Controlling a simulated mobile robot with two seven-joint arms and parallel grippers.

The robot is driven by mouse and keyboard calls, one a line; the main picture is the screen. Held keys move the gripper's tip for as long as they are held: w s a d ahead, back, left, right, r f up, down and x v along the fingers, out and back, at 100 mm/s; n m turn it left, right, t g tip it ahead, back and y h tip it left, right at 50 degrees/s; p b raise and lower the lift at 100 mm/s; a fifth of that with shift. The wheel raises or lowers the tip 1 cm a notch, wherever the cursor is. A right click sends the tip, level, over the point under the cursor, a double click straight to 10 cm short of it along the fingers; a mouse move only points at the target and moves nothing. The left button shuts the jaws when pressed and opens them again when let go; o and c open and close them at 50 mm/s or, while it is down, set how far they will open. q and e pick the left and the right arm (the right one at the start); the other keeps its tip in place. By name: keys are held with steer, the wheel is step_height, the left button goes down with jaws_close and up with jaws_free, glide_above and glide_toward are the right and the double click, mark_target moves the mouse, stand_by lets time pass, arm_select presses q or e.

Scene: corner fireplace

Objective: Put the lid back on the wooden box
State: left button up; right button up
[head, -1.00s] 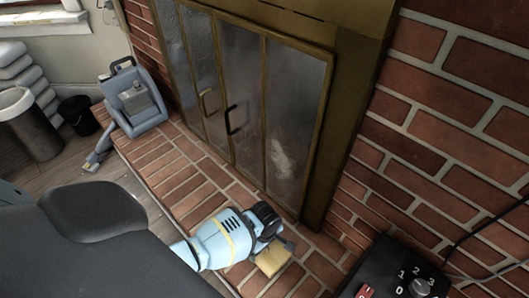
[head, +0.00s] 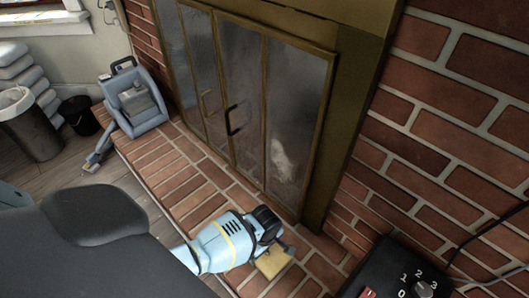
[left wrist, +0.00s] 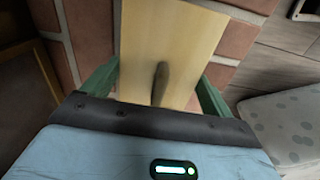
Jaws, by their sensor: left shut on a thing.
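A pale wooden piece (head: 273,264), which looks like the lid, is at my left gripper (head: 280,252), low over the brick hearth. In the left wrist view it is a flat light board (left wrist: 165,30) with a dark elongated handle or knob in its middle. The green fingers of my left gripper (left wrist: 157,82) lie along both sides of the board, shut on it. I cannot tell whether a box is under the board or whether it touches the bricks. No separate wooden box shows. My right gripper is not in view.
The brick hearth (head: 190,178) runs along the glass fireplace doors (head: 235,100). A blue-grey machine (head: 135,105) stands at its far end. A black control box (head: 385,270) with a numbered dial is at the lower right. A bin (head: 32,130) and black bucket (head: 78,115) stand at left.

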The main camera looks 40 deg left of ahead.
arm_select(q)
steer(key=o, duration=0.8)
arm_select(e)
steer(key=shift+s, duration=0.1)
arm_select(q)
steer(key=shift+r, duration=0.15)
step_height(320, 180, up, 6)
steer(key=p, duration=0.3)
steer(key=shift+r, duration=0.1)
steer(key=shift+r+p, duration=0.55)
steer(key=shift+r, duration=0.15)
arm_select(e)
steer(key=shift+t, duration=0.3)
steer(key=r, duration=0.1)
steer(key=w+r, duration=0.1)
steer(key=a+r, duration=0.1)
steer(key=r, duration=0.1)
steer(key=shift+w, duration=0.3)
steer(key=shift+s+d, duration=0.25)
